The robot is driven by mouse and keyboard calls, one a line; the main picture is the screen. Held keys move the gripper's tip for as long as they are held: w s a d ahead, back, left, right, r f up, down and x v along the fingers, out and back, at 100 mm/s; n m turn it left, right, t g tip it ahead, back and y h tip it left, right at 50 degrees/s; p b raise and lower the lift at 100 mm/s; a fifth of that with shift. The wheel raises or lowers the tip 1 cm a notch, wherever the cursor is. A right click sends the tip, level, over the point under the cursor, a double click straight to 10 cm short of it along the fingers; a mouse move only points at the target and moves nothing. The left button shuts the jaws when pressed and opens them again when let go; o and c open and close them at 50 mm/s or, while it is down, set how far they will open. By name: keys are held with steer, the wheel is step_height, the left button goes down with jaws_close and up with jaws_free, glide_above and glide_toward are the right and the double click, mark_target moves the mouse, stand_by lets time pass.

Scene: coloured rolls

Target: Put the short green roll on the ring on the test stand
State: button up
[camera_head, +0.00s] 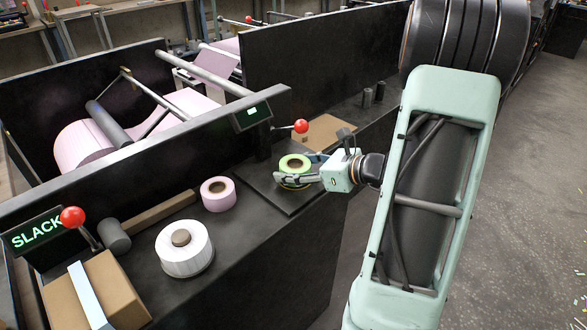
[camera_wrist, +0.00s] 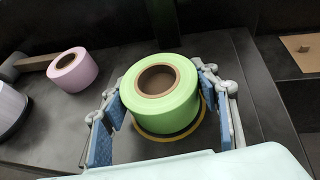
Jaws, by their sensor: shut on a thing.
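The short green roll (camera_head: 284,164) has a brown core and is upright between the fingers of my gripper (camera_head: 297,178). In the wrist view the green roll (camera_wrist: 165,115) fills the space between the two blue-padded fingers of my gripper (camera_wrist: 160,92), which are shut on its sides. A thin yellow ring (camera_wrist: 170,139) shows below and around the near edge of the roll, on the dark plate of the test stand (camera_head: 262,187). The roll looks roughly over the ring; I cannot tell if it touches the plate. The far part of the ring is hidden.
A pink roll (camera_head: 218,194) and a larger white roll (camera_head: 185,249) stand left on the black counter. A display (camera_head: 252,113), a red-knobbed lever (camera_head: 300,126) and a flat cardboard piece (camera_head: 325,131) are behind the stand. A cardboard box (camera_head: 98,291) is at the front left.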

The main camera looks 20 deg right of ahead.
steer(key=shift+f, duration=0.1)
steer(key=shift+f, duration=0.15)
steer(key=o, duration=1.2)
steer(key=shift+s+d+r, duration=0.2)
steer(key=shift+s+r, duration=0.05)
steer(key=shift+r, duration=0.2)
steer(key=p+v, duration=0.2)
steer(key=v, duration=0.9)
steer(key=shift+s, duration=0.25)
